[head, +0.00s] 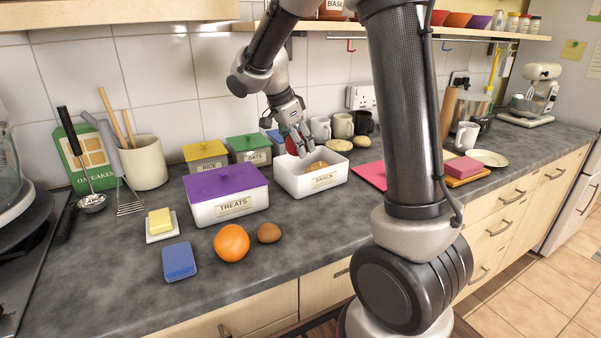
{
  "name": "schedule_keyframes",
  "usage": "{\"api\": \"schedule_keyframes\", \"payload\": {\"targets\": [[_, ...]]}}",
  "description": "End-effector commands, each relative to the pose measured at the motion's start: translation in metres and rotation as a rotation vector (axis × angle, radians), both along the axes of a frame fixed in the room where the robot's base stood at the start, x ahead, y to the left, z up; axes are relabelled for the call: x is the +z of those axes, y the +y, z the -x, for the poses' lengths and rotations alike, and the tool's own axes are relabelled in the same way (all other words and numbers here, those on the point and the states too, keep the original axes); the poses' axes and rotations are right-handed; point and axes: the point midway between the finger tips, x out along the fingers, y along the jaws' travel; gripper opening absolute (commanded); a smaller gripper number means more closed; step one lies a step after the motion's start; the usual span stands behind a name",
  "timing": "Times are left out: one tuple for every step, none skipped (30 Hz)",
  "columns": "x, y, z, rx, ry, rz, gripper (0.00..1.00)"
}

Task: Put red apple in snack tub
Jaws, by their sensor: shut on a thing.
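The snack tub (322,184) is an open white box with a SNACK label, standing on the grey counter near the middle of the head view. Something tan or orange-brown (317,167) lies inside it. My gripper (297,145) is above the tub's back left part, pointing down. It is shut on the red apple (291,146), which shows only partly between the fingers. The apple appears to be above the tub's rim; its exact height is hard to tell. The tub's far inside is partly hidden by the gripper.
The purple-lidded TREATS tub (228,194) stands just left of the snack tub. RICE (206,156) and OATS (249,149) boxes are behind. Mugs (342,125) stand behind right. An orange (231,243), a brown fruit (269,233) and a blue sponge (179,261) lie in front.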

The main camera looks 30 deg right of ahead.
Motion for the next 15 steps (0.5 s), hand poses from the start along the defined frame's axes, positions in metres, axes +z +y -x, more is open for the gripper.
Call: {"api": "schedule_keyframes", "payload": {"targets": [[-0.003,0.0,0.0,0.001,0.001,0.0,0.3],[-0.007,0.0,0.0,0.0,0.002,0.0,0.3],[-0.014,0.0,0.001,0.0,0.004,0.001,0.3],[-0.02,0.0,0.001,0.0,0.004,0.001,0.3],[-0.026,0.0,0.001,0.001,0.006,0.001,0.3],[-0.035,0.0,0.001,0.001,0.006,0.001,0.3],[-0.041,0.0,0.001,-0.001,0.006,0.001,0.3],[-0.046,0.0,0.001,0.001,0.005,0.001,0.3],[-0.052,0.0,0.001,0.0,0.004,0.001,0.3],[-0.056,0.0,0.001,0.0,0.003,0.0,0.3],[-0.059,0.0,0.0,0.001,0.003,0.0,0.3],[-0.061,0.0,0.0,0.001,0.003,0.001,0.3],[-0.063,0.0,0.0,0.0,0.002,0.001,0.3],[-0.066,0.0,0.0,0.0,0.002,0.001,0.3],[-0.069,0.0,0.0,0.0,0.002,0.001,0.3]]}}
